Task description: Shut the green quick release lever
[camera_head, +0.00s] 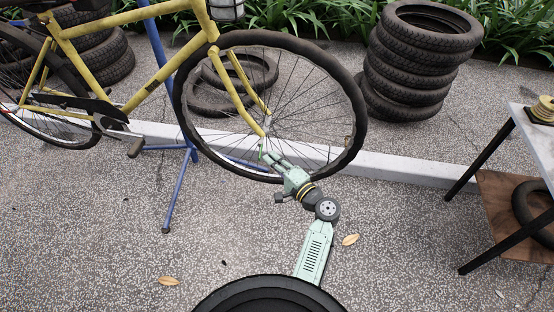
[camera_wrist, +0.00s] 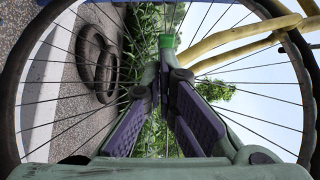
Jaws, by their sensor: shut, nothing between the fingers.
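A yellow bicycle (camera_head: 150,85) stands with its front wheel (camera_head: 352,110) toward the right. The green quick release lever (camera_head: 262,147) shows as a small green piece by the hub, at the lower end of the yellow fork (camera_head: 238,92). In the wrist view the lever (camera_wrist: 167,41) is a short green block just beyond my fingertips. My gripper (camera_head: 270,158) reaches up to the hub from below, and its fingers (camera_wrist: 163,66) come together at the tips with nothing held. I cannot tell whether the tips touch the lever. The lever's lower part is hidden behind the fingers.
A blue stand (camera_head: 168,205) holds the bicycle at the left. Tires are stacked (camera_head: 410,75) behind the wheel, and others lie flat (camera_head: 205,100). A low pale kerb (camera_head: 400,168) crosses the ground. A table (camera_head: 525,140) stands at the right. Spokes surround my fingers.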

